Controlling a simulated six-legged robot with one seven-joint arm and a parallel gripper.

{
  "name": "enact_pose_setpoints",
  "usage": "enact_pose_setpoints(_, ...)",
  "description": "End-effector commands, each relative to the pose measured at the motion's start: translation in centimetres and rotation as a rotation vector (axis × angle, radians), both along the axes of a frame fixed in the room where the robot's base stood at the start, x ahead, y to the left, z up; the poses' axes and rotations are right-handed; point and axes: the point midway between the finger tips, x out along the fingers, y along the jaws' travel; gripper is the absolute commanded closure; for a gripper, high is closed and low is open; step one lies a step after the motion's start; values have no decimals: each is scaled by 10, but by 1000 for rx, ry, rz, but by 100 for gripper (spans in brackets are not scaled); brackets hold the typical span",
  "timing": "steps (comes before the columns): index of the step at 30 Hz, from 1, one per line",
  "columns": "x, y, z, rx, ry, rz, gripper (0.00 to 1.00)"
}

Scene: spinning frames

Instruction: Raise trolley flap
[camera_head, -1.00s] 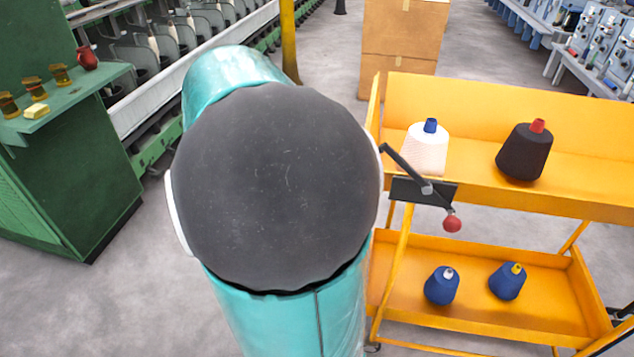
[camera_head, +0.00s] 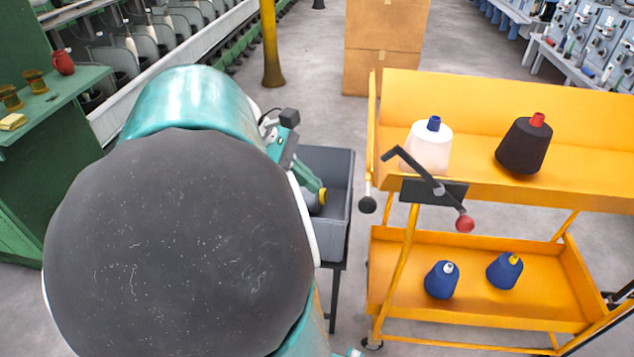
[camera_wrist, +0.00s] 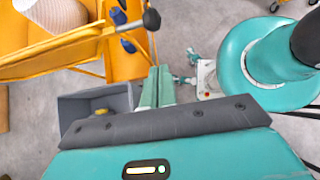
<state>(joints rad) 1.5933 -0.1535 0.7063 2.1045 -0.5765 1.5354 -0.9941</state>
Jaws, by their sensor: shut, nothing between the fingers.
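The orange trolley (camera_head: 470,250) stands at the right in the head view, with an upper and a lower shelf. A thin upright panel, apparently the flap (camera_head: 373,125), shows edge-on at its left end; a black ball knob (camera_head: 368,204) is below it. In the wrist view the knob (camera_wrist: 151,19) ends a rod along an orange panel (camera_wrist: 55,54). A crank lever with a red knob (camera_head: 464,223) sits on a dark plate at the trolley's near corner. My gripper (camera_wrist: 158,69) is shut and empty, apart from the knob; in the head view my arm partly hides it.
A grey bin (camera_head: 333,165) on a stand is left of the trolley, with a yellow item inside. Cones of yarn (camera_head: 429,148) stand on both shelves. Cardboard boxes (camera_head: 385,45), a yellow post (camera_head: 270,45) and a green cabinet (camera_head: 40,170) stand around. Grey floor separates them.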

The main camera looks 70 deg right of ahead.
Motion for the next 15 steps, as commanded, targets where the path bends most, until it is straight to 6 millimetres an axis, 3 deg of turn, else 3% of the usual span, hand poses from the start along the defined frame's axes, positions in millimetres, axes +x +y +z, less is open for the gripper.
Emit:
enact_pose_setpoints(6, -30, -6, -32, 2, 2, -3, 100)
enact_pose_setpoints(15, -59, -15, -30, -1, 1, -1, 100)
